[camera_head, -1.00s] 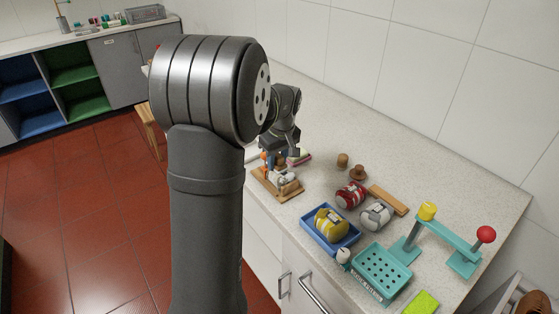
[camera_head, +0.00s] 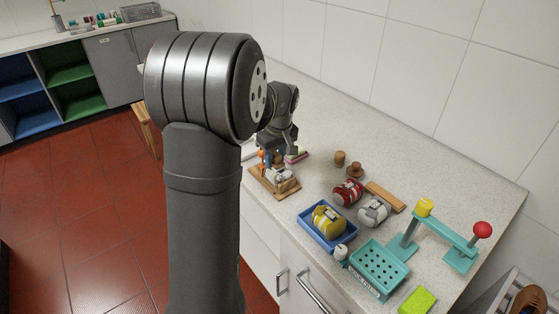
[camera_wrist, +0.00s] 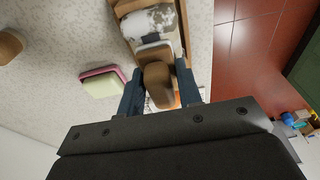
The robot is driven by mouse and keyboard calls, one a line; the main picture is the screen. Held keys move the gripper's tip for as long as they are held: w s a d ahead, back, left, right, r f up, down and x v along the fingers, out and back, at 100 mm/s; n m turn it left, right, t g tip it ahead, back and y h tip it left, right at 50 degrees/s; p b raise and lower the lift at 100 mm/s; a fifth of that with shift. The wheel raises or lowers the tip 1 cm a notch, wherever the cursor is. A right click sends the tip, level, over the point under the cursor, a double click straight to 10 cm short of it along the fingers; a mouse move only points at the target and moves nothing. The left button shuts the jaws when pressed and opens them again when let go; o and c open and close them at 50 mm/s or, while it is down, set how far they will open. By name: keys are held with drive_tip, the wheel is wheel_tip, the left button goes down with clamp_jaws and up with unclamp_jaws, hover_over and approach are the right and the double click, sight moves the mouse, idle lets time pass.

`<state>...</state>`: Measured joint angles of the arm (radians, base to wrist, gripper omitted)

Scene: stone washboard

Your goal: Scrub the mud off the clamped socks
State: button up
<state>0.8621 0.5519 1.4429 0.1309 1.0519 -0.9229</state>
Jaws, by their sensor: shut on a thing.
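My gripper (camera_wrist: 158,88) is shut on a brown knob-like handle (camera_wrist: 158,82), with one blue finger on each side. A pale block shows just beyond the handle, by the sock. A white sock (camera_wrist: 150,22) with grey muddy patches lies on the wooden board (camera_wrist: 128,8); a dark strip crosses its near end. In the head view, my gripper (camera_head: 272,158) is low over the far end of the board (camera_head: 284,193), behind the sock (camera_head: 283,175). Whether the held tool touches the sock cannot be told.
A pink and pale green block (camera_wrist: 102,83) lies left of my gripper. To the right are a red bundle (camera_head: 348,192), a grey-white bundle (camera_head: 374,212), a blue tray (camera_head: 308,230) with a yellow bundle (camera_head: 328,220), a teal rack (camera_head: 380,268) and a teal stand (camera_head: 448,235).

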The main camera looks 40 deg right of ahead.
sight(282, 172)
drive_tip(key=shift+w, duration=0.4)
drive_tip(key=shift+s, duration=2.3)
drive_tip(key=shift+s+r, duration=0.1)
wheel_tip(282, 172, up, 8)
